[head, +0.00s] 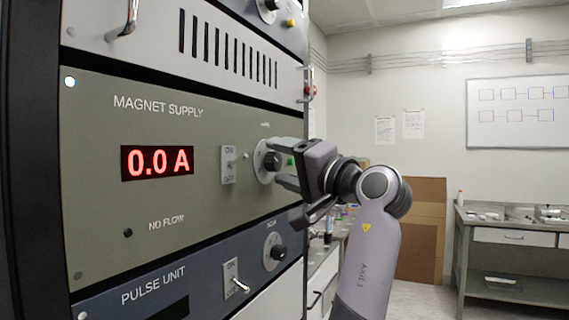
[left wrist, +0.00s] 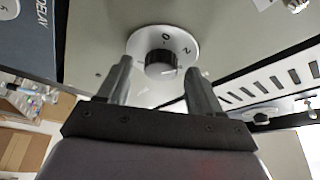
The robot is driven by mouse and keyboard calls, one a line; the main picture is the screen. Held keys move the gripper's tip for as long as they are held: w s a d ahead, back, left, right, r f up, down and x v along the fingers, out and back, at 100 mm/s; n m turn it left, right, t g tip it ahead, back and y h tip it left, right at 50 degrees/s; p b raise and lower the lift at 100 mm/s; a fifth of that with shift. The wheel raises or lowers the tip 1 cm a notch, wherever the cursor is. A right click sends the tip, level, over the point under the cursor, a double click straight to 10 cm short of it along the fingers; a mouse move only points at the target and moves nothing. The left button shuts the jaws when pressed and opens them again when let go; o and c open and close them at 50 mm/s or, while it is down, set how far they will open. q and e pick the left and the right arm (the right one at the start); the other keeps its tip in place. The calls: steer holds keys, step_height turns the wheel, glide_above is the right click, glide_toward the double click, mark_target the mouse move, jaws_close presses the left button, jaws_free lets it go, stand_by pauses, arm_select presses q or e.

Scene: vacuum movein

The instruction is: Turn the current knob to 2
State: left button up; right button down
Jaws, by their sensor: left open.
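The current knob (head: 271,161) is a black knob on a round white dial, on the olive-grey MAGNET SUPPLY panel (head: 100,190). In the left wrist view the knob (left wrist: 160,63) sits at the top middle, with 0 and 2 readable on the dial (left wrist: 140,42). I cannot tell where its pointer stands. My left gripper (head: 278,163) is open in front of the knob. In the left wrist view its fingers (left wrist: 158,75) lie on either side of the knob; I cannot tell whether they touch it. The red display (head: 157,162) reads 0.0 A. My right gripper is out of view.
An on/off toggle switch (head: 229,164) sits just left of the knob. Below is the blue PULSE UNIT panel (head: 205,270) with its own knob (head: 275,252) and toggle (head: 237,283). A handle (head: 130,18) sticks out at top left. A workbench (head: 510,225) stands far right.

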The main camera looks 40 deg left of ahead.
arm_select(q)
steer(key=d+f+b, duration=0.1)
steer(key=d, duration=0.6)
steer(key=shift+s+b, duration=0.15)
steer(key=shift+b, duration=0.25)
steer(key=shift+f, duration=0.15)
